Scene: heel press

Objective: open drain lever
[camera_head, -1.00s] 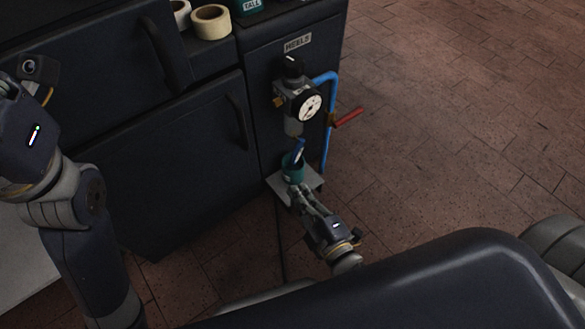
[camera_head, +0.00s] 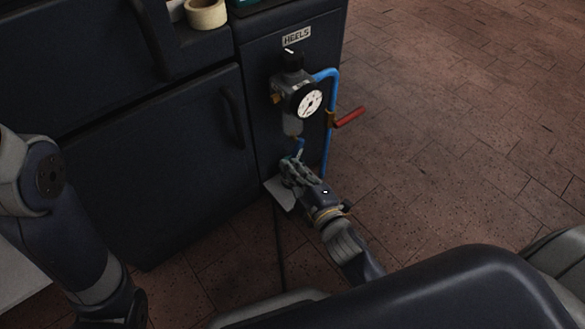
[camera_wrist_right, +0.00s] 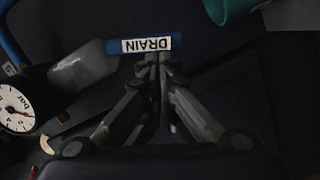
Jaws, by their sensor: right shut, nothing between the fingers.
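The drain lever (camera_wrist_right: 145,44) is a blue bar with a white DRAIN label in the right wrist view, lying nearly level across the picture. In the head view it is a small blue piece (camera_head: 300,146) below the filter bowl. My right gripper (camera_wrist_right: 157,60) is shut and empty, its fingertips right at the lever's lower edge; I cannot tell whether they touch. In the head view my right gripper (camera_head: 288,166) hides part of the lever's surroundings. My left arm shows at the left, but its gripper is out of view.
The regulator's round gauge (camera_head: 307,100) sits above, beside a blue pipe (camera_head: 329,130) with a red handle (camera_head: 349,117). A teal cup (camera_wrist_right: 232,8) is near the lever on a pale shelf (camera_head: 279,193). The dark cabinet (camera_head: 180,160) stands left; open floor lies right.

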